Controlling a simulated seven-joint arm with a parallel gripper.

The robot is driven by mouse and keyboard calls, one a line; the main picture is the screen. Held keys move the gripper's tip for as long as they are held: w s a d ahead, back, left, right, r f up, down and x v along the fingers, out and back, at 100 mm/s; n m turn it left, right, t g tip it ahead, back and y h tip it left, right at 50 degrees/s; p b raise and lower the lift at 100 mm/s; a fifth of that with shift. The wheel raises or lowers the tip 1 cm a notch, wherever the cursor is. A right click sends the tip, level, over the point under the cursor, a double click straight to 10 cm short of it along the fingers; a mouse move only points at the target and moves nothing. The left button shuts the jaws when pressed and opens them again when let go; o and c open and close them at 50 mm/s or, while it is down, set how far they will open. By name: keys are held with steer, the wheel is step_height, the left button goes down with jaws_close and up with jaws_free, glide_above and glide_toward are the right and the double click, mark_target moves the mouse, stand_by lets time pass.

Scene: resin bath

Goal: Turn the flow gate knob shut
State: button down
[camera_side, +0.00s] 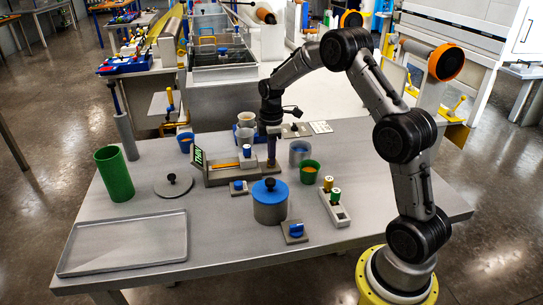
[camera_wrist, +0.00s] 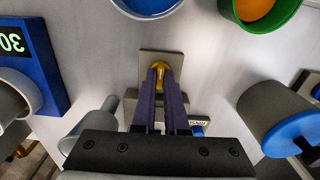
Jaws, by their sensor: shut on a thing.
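The flow gate knob (camera_wrist: 160,66) shows in the wrist view as a small yellow piece between my fingertips. It stands on a grey-brown plate (camera_wrist: 147,57). My gripper (camera_wrist: 160,72) is shut on it, with one purple finger on each side. The fingers cover most of the knob, so its turn angle is hard to tell. In the side view my gripper (camera_side: 271,163) points straight down at the right end of a grey fixture (camera_side: 222,176) with a green display. The knob itself is hidden there.
A grey pot with a blue lid (camera_side: 270,207), a green cup (camera_side: 309,172) and a cup of blue liquid (camera_side: 299,153) stand close around my gripper. A cup sits on a blue scale (camera_wrist: 42,55).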

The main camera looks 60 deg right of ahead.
steer(key=c, duration=0.9)
jaws_free()
steer(key=shift+c, duration=0.2)
step_height(320, 180, up, 14)
